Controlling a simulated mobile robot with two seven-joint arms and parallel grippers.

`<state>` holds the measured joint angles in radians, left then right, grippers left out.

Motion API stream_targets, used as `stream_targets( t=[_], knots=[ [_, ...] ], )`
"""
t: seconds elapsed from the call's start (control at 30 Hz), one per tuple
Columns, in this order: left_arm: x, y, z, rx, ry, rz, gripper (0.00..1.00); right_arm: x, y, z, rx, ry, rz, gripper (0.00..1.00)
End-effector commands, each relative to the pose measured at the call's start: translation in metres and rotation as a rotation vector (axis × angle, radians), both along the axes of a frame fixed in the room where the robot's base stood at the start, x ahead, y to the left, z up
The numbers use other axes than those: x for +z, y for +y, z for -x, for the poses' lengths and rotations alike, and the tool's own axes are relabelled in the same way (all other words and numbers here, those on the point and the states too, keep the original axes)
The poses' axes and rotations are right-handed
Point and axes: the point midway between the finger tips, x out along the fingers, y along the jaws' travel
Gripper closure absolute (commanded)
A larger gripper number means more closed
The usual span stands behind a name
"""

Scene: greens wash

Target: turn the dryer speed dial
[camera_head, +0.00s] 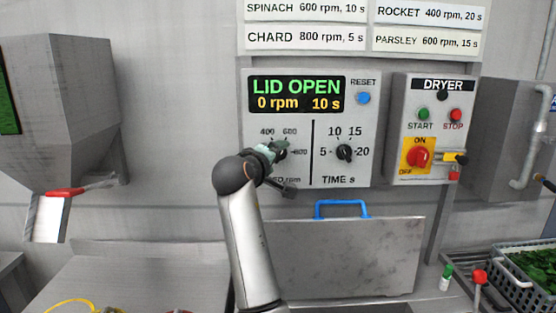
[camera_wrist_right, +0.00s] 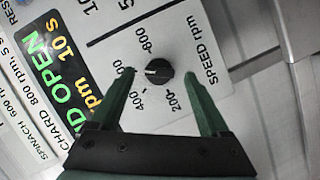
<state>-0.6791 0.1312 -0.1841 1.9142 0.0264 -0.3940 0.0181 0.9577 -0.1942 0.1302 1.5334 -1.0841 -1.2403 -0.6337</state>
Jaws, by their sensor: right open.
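The black speed dial (camera_wrist_right: 158,71) sits on the dryer's grey control panel (camera_head: 366,128), with rpm numbers around it. In the wrist view its pale pointer line lies toward the left; I cannot tell exactly which number it marks. My right gripper (camera_wrist_right: 160,76) is open, its two green fingers on either side of the dial with gaps between. In the head view the right gripper (camera_head: 269,151) partly covers the dial. The display (camera_head: 297,95) reads LID OPEN, 0 rpm, 10 s. My left gripper is out of view.
A black time dial (camera_head: 344,152) and blue reset button (camera_head: 363,98) are right of the speed dial. The dryer switch box (camera_head: 398,128) is further right. Below is a grey lid (camera_head: 340,258) with a blue handle (camera_head: 341,205). A basket of greens (camera_head: 515,290) stands lower right.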

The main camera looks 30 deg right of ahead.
Motion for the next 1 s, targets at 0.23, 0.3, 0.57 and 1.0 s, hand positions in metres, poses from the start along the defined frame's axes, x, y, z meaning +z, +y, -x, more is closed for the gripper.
stream_targets(
  t=[0.23, 0.3, 0.57, 1.0],
  knots=[
    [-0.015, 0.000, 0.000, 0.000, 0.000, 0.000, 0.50, 0.008, 0.044, 0.034, 0.003, -0.004, -0.002, 0.20],
    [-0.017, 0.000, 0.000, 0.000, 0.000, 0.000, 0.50, 0.011, 0.054, 0.042, 0.004, -0.003, -0.001, 0.20],
    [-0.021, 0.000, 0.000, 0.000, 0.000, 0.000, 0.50, 0.018, 0.075, 0.060, 0.001, 0.000, 0.002, 0.20],
    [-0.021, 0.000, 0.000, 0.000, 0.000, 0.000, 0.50, 0.019, 0.076, 0.061, 0.000, 0.001, 0.001, 0.20]
  ],
)
